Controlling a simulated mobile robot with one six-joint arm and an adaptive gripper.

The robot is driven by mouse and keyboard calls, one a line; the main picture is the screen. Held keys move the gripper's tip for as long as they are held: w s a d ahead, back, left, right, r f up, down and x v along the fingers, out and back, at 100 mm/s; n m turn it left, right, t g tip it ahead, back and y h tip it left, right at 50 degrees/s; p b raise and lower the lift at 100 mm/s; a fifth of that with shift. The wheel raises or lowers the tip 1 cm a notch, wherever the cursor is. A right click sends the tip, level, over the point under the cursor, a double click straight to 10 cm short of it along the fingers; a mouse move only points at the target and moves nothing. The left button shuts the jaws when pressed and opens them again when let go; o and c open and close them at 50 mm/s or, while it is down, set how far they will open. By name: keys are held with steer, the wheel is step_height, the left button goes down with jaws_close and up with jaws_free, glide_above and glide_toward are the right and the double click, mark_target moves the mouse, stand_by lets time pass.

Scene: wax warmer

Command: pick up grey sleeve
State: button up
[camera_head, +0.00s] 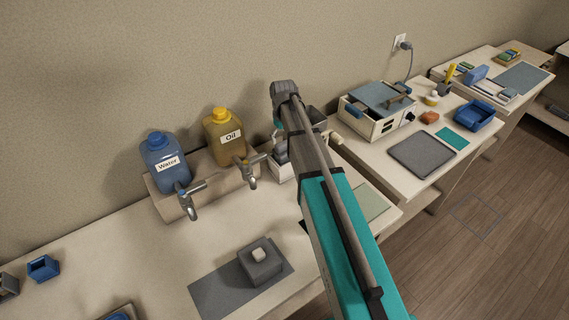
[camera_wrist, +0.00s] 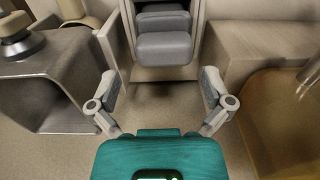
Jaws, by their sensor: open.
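Several rounded grey pieces sit stacked in a pale upright holder (camera_wrist: 190,80). The lowest grey piece (camera_wrist: 163,47) faces me near the top middle of the wrist view; I cannot tell for certain which piece is the grey sleeve. In the head view, grey pieces (camera_head: 281,152) show in a pale holder (camera_head: 283,173), partly behind my arm. My gripper (camera_wrist: 160,88) is open and empty. Its fingers spread to both sides, with the grey stack ahead of the gap between them.
A large grey hollow piece (camera_wrist: 50,85) stands left in the wrist view; an amber see-through thing (camera_wrist: 272,115) stands right. The water jug (camera_head: 165,160) and oil jug (camera_head: 224,135) with taps stand left of my arm. A grey block (camera_head: 262,270) sits on a dark mat (camera_head: 215,297).

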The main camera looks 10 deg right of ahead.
mark_target(282, 143)
steer(key=shift+f, duration=0.2)
step_height(282, 143, down, 5)
steer(key=b, duration=0.5)
steer(key=shift+a, duration=0.15)
steer(key=shift+r, duration=0.1)
stand_by(0.4)
steer(key=c, duration=1.1)
